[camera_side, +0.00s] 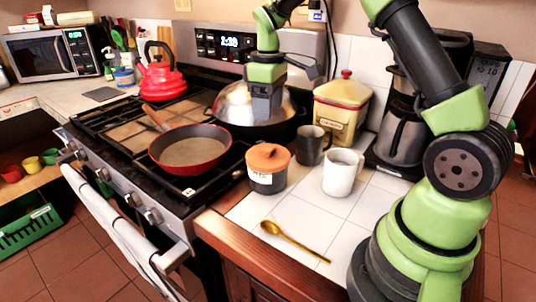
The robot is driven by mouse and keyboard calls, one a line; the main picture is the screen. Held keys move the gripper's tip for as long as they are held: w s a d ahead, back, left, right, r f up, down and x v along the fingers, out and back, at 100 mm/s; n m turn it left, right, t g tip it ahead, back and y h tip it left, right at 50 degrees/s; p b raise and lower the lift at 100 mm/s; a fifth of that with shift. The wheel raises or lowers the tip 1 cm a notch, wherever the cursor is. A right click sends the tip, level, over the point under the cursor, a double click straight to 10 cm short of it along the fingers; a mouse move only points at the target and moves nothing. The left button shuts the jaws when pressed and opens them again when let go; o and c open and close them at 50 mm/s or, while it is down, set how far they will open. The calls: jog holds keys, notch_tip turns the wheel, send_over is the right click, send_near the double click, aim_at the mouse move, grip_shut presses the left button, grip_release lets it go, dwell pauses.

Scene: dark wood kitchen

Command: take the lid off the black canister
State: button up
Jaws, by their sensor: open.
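The black canister (267,183) stands upright on the white tiled counter, right of the stove. Its orange-brown lid (268,157) with a small knob sits on top of it. A white label shows on its front. My gripper (264,118) hangs pointing down above the stove's back right, behind the canister in the picture and higher than it. It is open and apart from the canister.
A dark mug (309,146) and a white mug (341,173) stand close right of the canister. A gold spoon (292,241) lies in front. A yellow tin (341,108) and a coffee maker (405,138) stand at the back.

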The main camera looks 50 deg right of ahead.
aim_at(268, 146)
jog(key=f, duration=1)
jog(key=shift+s+a, duration=0.1)
jog(key=shift+a, duration=0.1)
jog(key=shift+r, duration=0.1)
jog(key=c, duration=1)
